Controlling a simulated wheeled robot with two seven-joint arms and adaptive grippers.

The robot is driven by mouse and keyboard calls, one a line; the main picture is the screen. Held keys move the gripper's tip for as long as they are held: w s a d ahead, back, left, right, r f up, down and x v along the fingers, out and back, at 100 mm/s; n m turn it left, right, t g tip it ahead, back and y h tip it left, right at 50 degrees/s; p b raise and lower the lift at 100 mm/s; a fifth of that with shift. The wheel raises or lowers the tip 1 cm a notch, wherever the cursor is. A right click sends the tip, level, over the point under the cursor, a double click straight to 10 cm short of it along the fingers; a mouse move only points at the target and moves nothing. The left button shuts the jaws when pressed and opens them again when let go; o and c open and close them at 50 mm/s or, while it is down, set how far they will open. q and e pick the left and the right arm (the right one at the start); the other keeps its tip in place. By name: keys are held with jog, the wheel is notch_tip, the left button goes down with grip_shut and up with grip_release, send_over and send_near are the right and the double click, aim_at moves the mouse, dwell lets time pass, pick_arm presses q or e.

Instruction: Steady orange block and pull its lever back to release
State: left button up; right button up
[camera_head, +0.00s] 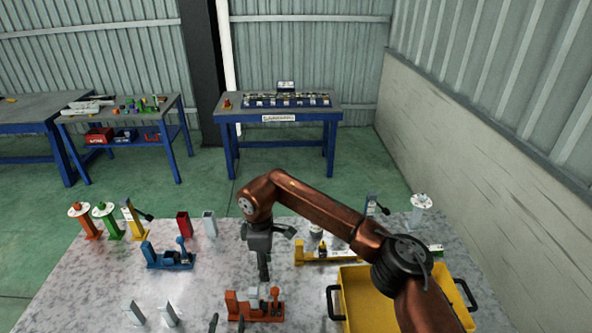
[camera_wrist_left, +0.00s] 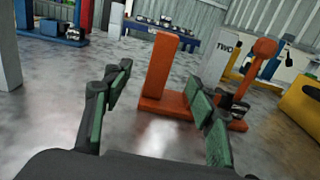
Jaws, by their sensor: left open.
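The orange block (camera_head: 262,308) stands at the front middle of the table, with an upright post at its left end and a lever (camera_head: 275,296) at its right end. In the left wrist view the block's post (camera_wrist_left: 160,66) stands ahead between the fingertips, and the knobbed lever (camera_wrist_left: 262,52) stands to the right, leaning right. My left gripper (camera_head: 227,322) shows only its fingertips at the bottom edge. It is open, in front of the block and empty. My right gripper (camera_head: 264,275) points down just above or behind the block; I cannot tell whether it touches.
A yellow bin (camera_head: 358,300) with dark handles stands right of the block. A blue lever block (camera_head: 166,258) is at the left, and a yellow one (camera_head: 330,258) is behind. Grey brackets (camera_head: 168,315) stand front left. My right arm crosses over the bin.

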pick_arm(q)
jog(key=shift+s, duration=0.3)
jog(key=o, duration=0.6)
jog(key=s, duration=1.2)
jog(key=shift+a, duration=0.1)
